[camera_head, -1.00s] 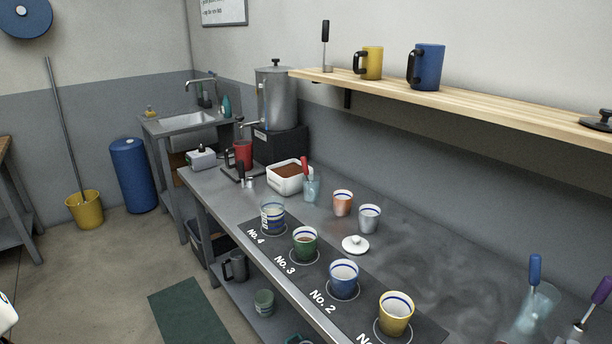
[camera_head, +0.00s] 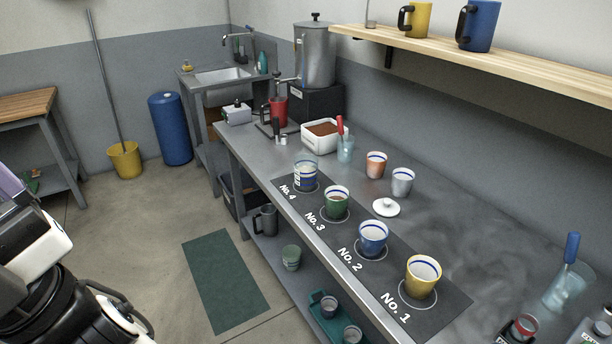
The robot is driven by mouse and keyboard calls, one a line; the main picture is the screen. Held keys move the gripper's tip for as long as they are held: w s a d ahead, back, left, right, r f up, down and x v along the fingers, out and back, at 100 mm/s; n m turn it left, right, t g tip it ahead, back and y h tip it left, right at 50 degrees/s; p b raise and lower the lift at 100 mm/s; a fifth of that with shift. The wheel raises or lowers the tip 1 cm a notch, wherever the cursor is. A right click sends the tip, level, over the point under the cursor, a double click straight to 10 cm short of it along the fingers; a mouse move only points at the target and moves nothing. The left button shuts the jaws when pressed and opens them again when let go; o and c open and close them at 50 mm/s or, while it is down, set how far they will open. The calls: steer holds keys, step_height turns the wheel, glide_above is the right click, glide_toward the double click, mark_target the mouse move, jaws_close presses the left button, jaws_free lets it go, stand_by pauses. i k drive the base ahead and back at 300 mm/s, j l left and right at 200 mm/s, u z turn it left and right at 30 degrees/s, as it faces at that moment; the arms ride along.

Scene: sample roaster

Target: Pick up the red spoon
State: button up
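The red spoon (camera_head: 340,126) stands upright in a clear glass (camera_head: 346,151) on the metal counter. Only its red handle shows plainly above the rim; its lower part is inside the glass. The glass stands just right of a white tub of brown grounds (camera_head: 315,141) and behind the row of numbered cups. Part of my arm shows at the lower left, over the floor and well away from the counter. The fingertips of my gripper cannot be made out in this view.
Cups stand on the dark numbered mat (camera_head: 447,297) along the counter's front. A blue-handled spoon (camera_head: 572,247) stands in another glass at right. A wooden shelf (camera_head: 520,69) overhangs the back.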

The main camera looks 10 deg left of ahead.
mark_target(339, 120)
steer(key=i+j+z, duration=0.15)
steer(key=j, duration=0.25)
steer(key=i+j+z, duration=0.15)
steer(key=j, duration=0.25)
steer(key=i+j+z, duration=0.15)
steer(key=i+j, duration=0.15)
steer(key=j, duration=0.15)
steer(key=i+j+z, duration=0.15)
steer(key=j, duration=0.3)
steer(key=i+j+z, duration=0.15)
steer(key=j, duration=0.3)
steer(key=j+z, duration=0.15)
steer(key=j, duration=0.35)
steer(key=i+j+z, duration=0.15)
steer(key=j, duration=0.35)
steer(key=i+j+z, duration=0.1)
steer(key=i+j, duration=0.15)
steer(key=i, duration=0.25)
